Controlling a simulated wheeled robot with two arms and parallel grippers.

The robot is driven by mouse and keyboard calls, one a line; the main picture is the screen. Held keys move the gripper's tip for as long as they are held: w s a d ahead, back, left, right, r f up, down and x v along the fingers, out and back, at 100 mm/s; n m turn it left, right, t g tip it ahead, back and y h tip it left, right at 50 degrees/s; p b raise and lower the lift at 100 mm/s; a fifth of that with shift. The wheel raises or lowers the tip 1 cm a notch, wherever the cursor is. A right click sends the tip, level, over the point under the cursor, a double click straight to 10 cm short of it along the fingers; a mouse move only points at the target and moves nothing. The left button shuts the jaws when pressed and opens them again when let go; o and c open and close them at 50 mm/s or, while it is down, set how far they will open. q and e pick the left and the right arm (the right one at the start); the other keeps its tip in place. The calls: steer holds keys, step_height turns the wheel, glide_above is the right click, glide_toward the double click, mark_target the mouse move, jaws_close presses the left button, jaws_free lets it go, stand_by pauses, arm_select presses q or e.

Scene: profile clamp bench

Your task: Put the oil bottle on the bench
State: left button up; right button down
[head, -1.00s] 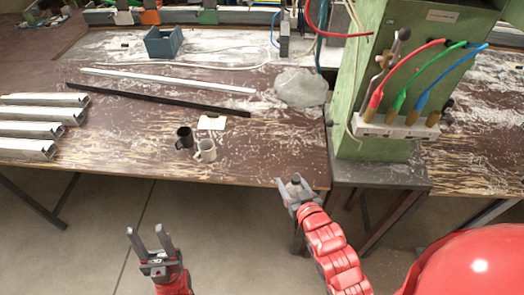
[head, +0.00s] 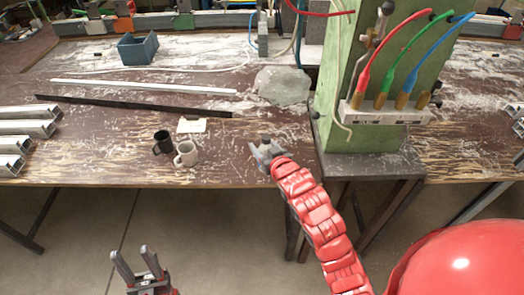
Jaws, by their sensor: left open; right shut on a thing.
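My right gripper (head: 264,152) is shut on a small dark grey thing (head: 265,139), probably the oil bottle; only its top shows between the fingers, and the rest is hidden. It is over the front edge of the wooden bench (head: 222,160), right of the cups. I cannot tell whether the held thing touches the bench top. My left gripper (head: 136,268) is open and empty, low in front of the bench, over the floor.
A black mug (head: 162,143) and a beige mug (head: 186,155) stand near a pale card (head: 192,125). Metal profiles (head: 22,127) lie at the left. A green machine post (head: 364,130) with coloured hoses stands at the right. A grey slab (head: 283,86) lies behind my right gripper.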

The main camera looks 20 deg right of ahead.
mark_target(262, 152)
steer(key=shift+w, duration=0.5)
step_height(262, 152, down, 3)
steer(key=shift+w+f+p, duration=0.1)
steer(key=shift+p, duration=0.75)
steer(key=shift+f, duration=0.25)
steer(key=shift+f, duration=0.1)
steer(key=shift+c, duration=0.8)
jaws_free()
